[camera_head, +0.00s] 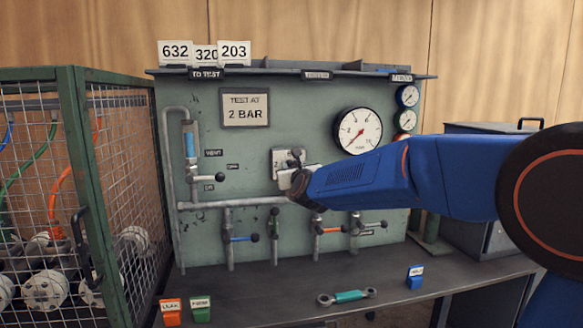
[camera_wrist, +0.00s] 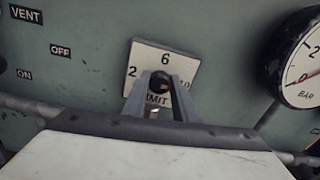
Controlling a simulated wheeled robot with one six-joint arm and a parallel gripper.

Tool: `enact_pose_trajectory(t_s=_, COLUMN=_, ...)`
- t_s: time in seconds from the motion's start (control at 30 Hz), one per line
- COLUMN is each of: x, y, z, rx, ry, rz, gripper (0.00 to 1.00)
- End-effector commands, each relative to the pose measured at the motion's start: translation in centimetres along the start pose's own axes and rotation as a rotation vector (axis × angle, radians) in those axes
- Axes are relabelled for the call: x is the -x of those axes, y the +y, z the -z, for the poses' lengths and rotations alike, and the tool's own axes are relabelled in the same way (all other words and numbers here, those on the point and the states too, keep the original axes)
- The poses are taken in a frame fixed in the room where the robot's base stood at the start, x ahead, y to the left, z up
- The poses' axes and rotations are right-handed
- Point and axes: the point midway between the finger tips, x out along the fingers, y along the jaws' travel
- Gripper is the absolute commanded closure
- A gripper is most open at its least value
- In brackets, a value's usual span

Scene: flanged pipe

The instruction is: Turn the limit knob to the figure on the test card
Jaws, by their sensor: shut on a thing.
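The test card (camera_head: 246,107) on the green panel reads "TEST AT 2 BAR". The limit plate (camera_head: 277,160) is below and right of it, partly hidden by my gripper (camera_head: 293,176). In the wrist view the limit plate (camera_wrist: 148,52) shows 2 at left, 6 at top and a partly covered 10 at right, with "LIMIT" below. The dark limit knob (camera_wrist: 160,82) sits at the plate's middle, between the two fingers of my gripper (camera_wrist: 161,92), which is shut on it. I cannot tell which figure the knob points to.
A pressure gauge (camera_head: 357,131) is right of the plate. Lever valves (camera_head: 240,239) line the pipe below. A mesh cage (camera_head: 120,190) stands at left. A spanner (camera_head: 346,297), an orange tag block (camera_head: 171,311), a green one (camera_head: 201,309) and a blue one (camera_head: 415,277) are on the bench.

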Motion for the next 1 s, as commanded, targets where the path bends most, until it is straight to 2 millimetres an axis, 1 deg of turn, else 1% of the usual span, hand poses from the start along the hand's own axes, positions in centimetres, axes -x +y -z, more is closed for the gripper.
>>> enact_pose_trajectory(t_s=1.0, x=0.01, y=0.31, z=0.15, rx=0.94, ry=0.0, rz=0.0, gripper=0.97)
